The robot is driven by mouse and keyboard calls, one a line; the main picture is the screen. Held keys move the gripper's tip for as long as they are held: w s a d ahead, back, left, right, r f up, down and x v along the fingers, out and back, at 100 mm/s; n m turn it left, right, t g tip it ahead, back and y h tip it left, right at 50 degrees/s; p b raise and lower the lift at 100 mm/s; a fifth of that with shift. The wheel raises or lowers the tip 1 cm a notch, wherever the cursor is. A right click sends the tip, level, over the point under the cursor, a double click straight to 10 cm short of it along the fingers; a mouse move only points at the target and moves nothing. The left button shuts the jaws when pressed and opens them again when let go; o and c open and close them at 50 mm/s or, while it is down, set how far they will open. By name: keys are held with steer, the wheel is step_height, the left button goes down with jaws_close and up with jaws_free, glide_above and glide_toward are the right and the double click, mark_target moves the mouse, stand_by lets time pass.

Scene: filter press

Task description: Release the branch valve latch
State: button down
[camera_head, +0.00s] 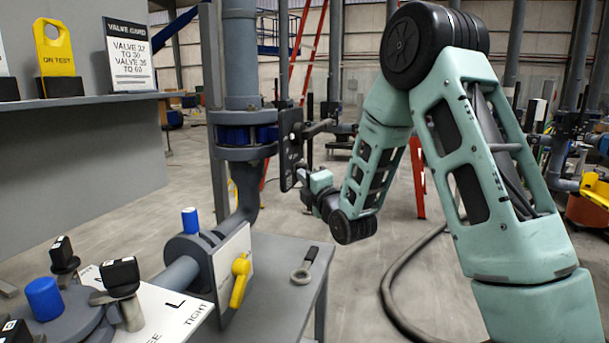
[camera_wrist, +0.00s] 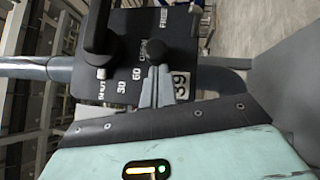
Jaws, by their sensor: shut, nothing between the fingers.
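The branch valve's black dial plate (camera_wrist: 125,60) fills the upper middle of the wrist view. It shows SHUT, 30, 60, a blurred word, and FREE at its upper edge. A thick black handle (camera_wrist: 101,35) stands over its left part.
A tag marked 39 (camera_wrist: 182,86) is right of my fingers. In the head view, a grey bench (camera_head: 285,260) below holds a ring-ended tool (camera_head: 302,270) and a yellow-handled valve (camera_head: 240,278). A shelf (camera_head: 80,102) with cards is at left. Open floor lies beyond.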

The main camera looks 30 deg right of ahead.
steer(key=w+d+b, duration=0.1)
steer(key=w+d, duration=0.1)
steer(key=shift+d+b, duration=0.35)
steer(key=shift+b, duration=0.05)
stand_by(0.3)
